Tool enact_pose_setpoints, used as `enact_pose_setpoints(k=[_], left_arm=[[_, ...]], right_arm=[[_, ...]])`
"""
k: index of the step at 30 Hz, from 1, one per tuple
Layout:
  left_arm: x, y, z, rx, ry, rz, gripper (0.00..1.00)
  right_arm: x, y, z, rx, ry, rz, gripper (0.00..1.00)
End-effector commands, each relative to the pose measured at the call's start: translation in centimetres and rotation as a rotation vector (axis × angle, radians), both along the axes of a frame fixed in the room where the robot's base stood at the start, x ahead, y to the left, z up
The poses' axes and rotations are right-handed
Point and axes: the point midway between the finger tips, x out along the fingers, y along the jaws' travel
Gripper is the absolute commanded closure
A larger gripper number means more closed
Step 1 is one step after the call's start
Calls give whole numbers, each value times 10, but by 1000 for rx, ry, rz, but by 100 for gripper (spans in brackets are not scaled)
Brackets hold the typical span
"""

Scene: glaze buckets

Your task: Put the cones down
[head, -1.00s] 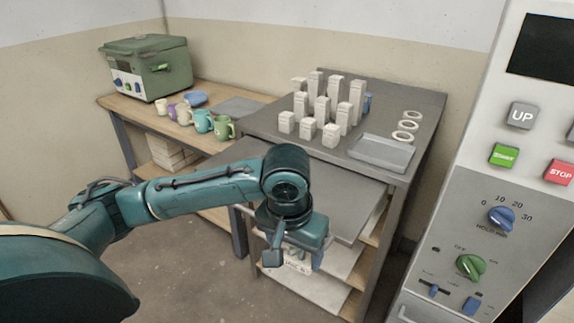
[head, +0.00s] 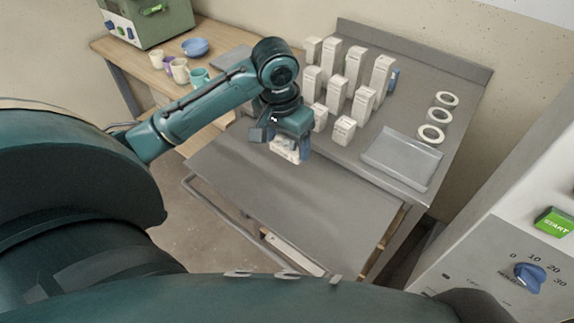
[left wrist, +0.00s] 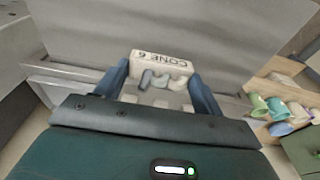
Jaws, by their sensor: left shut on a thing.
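My left gripper (head: 284,152) is shut on a cone pack (head: 288,148). In the left wrist view the cone pack (left wrist: 161,66) is a whitish block marked "CONE 6" with small grey curved cones along it. It sits between the two blue fingertips (left wrist: 163,84). In the head view the pack appears over the back left part of a bare grey metal board (head: 285,195). I cannot tell whether it touches the board. My right gripper is not in view.
Several white posts (head: 337,92) stand on the grey table (head: 390,110) behind the gripper. A shallow grey tray (head: 402,158) and white rings (head: 433,134) are to the right. Mugs (head: 179,70) and a blue bowl (head: 195,46) are at the back left. A control panel (head: 500,260) stands at right.

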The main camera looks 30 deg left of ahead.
Motion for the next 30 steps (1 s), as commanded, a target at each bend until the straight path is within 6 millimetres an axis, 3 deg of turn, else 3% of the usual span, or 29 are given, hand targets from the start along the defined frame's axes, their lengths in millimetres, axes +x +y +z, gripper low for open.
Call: enact_pose_setpoints(k=[6,18,30], left_arm=[[-1,1,-43,1,7,-1,55],[-1,1,-89,-1,3,-1,55],[0,0,-96,0,1,-1,55]], right_arm=[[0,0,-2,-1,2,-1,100],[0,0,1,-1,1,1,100],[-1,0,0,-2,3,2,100]])
